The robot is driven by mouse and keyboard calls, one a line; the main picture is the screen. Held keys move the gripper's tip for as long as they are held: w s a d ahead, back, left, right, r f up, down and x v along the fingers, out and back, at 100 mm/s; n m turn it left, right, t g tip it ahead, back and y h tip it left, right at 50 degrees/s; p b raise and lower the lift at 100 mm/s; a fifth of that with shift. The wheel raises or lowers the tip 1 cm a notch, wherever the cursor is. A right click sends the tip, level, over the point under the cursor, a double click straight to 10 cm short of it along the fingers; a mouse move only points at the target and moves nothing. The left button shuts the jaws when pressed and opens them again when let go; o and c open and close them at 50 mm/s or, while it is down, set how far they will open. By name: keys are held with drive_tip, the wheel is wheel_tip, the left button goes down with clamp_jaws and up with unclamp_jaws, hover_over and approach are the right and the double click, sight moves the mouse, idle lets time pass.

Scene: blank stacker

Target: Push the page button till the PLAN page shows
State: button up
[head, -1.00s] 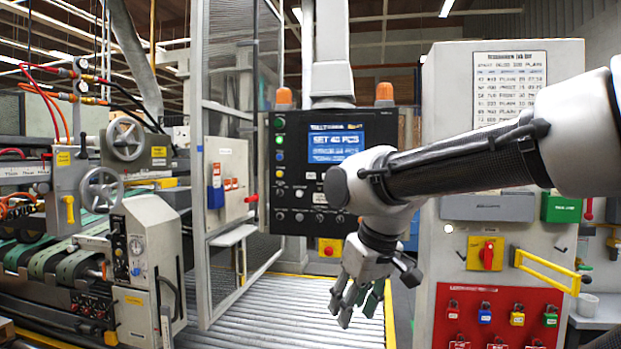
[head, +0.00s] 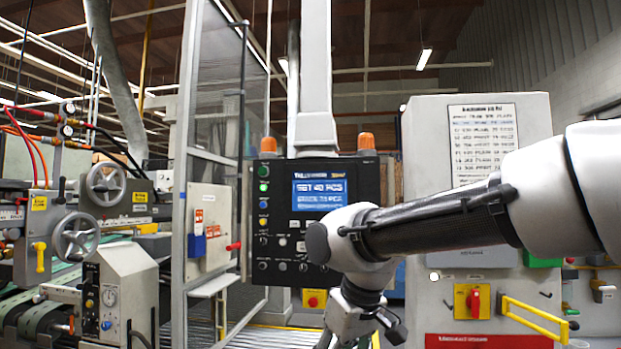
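The black control panel (head: 278,225) hangs in the middle of the head view. Its blue screen (head: 320,194) shows a line that reads like "SET 40 PCS", with a smaller blurred line below. Small round buttons (head: 263,205) run down its left side, with more below the screen. I cannot tell which one is the page button. My arm crosses from the right and hides the panel's lower right part. My gripper (head: 345,338) points down below the panel at the bottom edge. Its fingertips are cut off by the frame, and it looks apart from the panel.
A mesh guard frame (head: 187,120) stands left of the panel, with a grey box (head: 208,225) on it. A grey cabinet (head: 425,130) with a red and yellow switch (head: 474,301) stands at the right. A machine with handwheels (head: 76,236) is at the far left.

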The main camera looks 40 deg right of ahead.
clamp_jaws()
idle(1.2)
